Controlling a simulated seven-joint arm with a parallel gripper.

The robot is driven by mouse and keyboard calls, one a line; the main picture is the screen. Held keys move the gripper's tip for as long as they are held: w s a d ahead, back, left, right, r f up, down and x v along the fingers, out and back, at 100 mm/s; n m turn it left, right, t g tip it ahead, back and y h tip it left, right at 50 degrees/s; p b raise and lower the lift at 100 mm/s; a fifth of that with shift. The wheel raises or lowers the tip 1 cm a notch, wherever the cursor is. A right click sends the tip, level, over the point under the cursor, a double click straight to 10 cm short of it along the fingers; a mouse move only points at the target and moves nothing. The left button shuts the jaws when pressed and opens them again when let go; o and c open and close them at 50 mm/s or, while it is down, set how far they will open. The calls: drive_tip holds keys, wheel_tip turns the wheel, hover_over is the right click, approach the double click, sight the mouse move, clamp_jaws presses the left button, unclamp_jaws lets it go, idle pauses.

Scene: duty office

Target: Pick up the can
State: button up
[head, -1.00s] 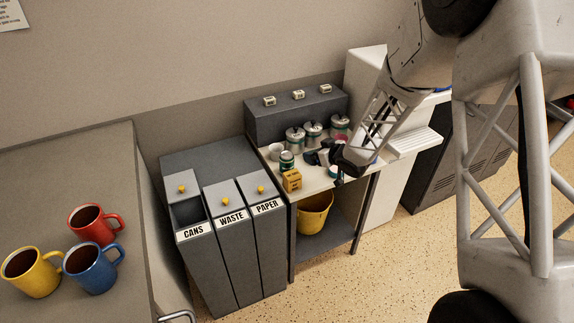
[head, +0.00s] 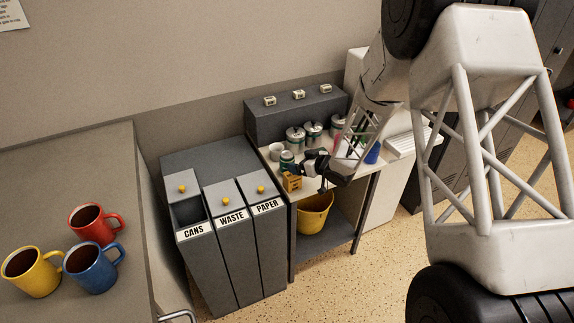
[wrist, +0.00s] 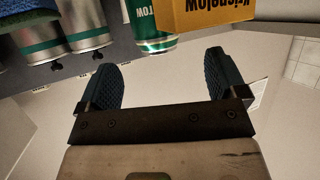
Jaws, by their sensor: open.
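The can (head: 286,157) is small, green and white, and stands on the shelf table behind a yellow box (head: 292,183). In the wrist view the can (wrist: 153,40) is ahead of the fingertips, between them and nearer the left one; its top is cut off by the frame edge and the box (wrist: 225,15) covers part of it. My gripper (head: 299,167) is just right of the can in the head view. In the wrist view my gripper (wrist: 163,70) has its two blue pads wide apart with nothing between them.
Silver canisters with green bands (head: 295,138) stand behind the can. A white cup (head: 276,151) is at its left and a blue cup (head: 373,153) at the table's right. Bins labelled CANS (head: 196,234), WASTE and PAPER stand left. Three mugs sit on the near-left table (head: 122,175).

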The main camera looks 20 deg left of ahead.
sight(292, 158)
drive_tip(key=shift+x, duration=0.85)
drive_tip(key=shift+w, duration=0.1)
drive_tip(key=shift+x, duration=2.55)
drive_tip(key=shift+w, duration=0.2)
drive_tip(key=shift+c, duration=0.5)
drive_tip(key=c, duration=0.9)
drive_tip(key=shift+r, duration=0.15)
drive_tip(key=shift+r, duration=4.9)
